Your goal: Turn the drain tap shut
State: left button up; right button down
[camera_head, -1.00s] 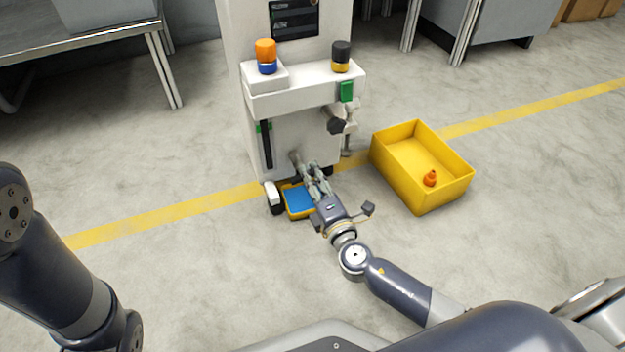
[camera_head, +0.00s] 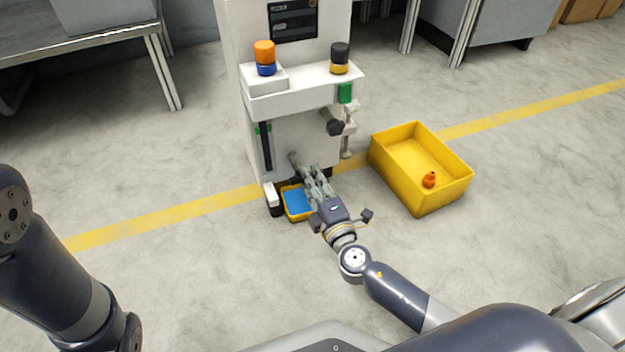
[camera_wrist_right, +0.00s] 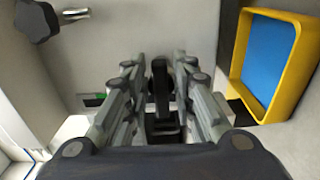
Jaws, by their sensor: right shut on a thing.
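My right gripper (camera_head: 308,174) reaches the low front of the white machine (camera_head: 290,135), beside a short grey tap pipe (camera_head: 294,159). In the right wrist view, its two fingers (camera_wrist_right: 158,75) stand on either side of a dark bar (camera_wrist_right: 160,78), which looks like the drain tap's handle, and they are shut on it. The fingers hide much of the tap, so its exact angle is hard to tell. A yellow tray with a blue inside (camera_head: 297,202) lies at the machine's foot; it also shows in the wrist view (camera_wrist_right: 268,55). My left gripper is out of view.
A yellow crate (camera_head: 388,172) with a small orange object (camera_head: 429,179) stands on the floor to the right. A black knob (camera_head: 332,123) sticks out of the machine above my right gripper. A metal table (camera_head: 100,45) is at the back left. The front floor is clear.

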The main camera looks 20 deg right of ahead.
jog(key=c, duration=1.6)
grip_release()
jog(key=shift+s, duration=0.1)
jog(key=s, duration=0.7)
jog(key=shift+d, duration=0.15)
jog(key=shift+s, duration=0.1)
